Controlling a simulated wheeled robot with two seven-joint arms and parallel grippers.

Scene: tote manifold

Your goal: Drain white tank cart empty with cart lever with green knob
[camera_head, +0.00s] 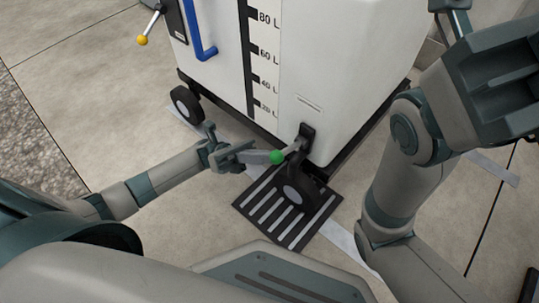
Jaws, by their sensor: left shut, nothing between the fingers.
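The white tank cart (345,60) stands on black casters, with a black volume scale marked in litres on its front. The cart lever (298,144) sits at the lower front corner on a black mount. Its green knob (277,157) points left. My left gripper (262,157) is shut with nothing between its fingers, its tips right beside the green knob. I cannot tell whether they touch it. My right gripper (498,85) is raised close to the camera at the upper right, away from the lever; its finger opening cannot be made out. The liquid level is not readable.
A blue handle (198,38) is on the cart's left side. Another lever with a yellow knob (142,40) stands at the upper left. The concrete floor left of the cart is clear.

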